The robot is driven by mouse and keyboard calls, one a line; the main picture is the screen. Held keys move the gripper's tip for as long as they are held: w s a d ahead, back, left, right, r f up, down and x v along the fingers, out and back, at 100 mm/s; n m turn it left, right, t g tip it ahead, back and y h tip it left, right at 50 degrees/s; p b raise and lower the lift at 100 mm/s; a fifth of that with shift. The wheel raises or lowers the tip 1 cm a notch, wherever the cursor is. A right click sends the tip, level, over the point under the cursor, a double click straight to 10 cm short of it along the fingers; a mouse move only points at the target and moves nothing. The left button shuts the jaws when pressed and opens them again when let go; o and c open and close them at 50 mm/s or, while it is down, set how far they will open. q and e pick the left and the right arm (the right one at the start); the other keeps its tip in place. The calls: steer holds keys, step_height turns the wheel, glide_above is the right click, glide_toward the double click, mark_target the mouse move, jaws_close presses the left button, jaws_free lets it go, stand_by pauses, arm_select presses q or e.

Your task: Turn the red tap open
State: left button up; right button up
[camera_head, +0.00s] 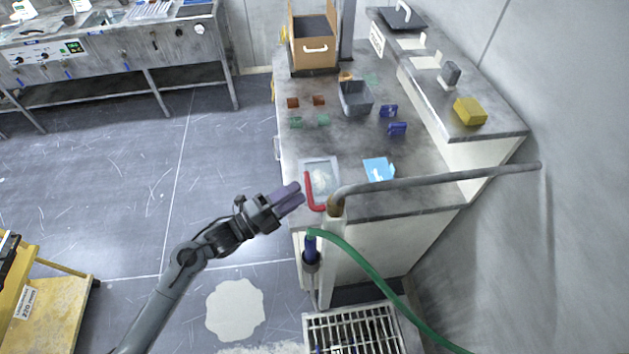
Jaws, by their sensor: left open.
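My left gripper (299,194) has purple fingers and comes in from the left. Its fingertips are just left of the red handle in the picture, with nothing between them. I cannot tell the exact gap in depth. My right gripper is not in view.
A grey pipe (440,180) runs right to the wall. A green hose (365,268) hangs below, above a floor grate (352,332). The bench (340,140) holds a clear tray (320,173), a blue-and-white sheet (379,169), small blocks and a grey bin (355,98).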

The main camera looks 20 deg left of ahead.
arm_select(q)
steer(key=x, duration=0.6)
steer(key=shift+w+d+p, duration=0.2)
steer(key=shift+p, duration=0.1)
jaws_close()
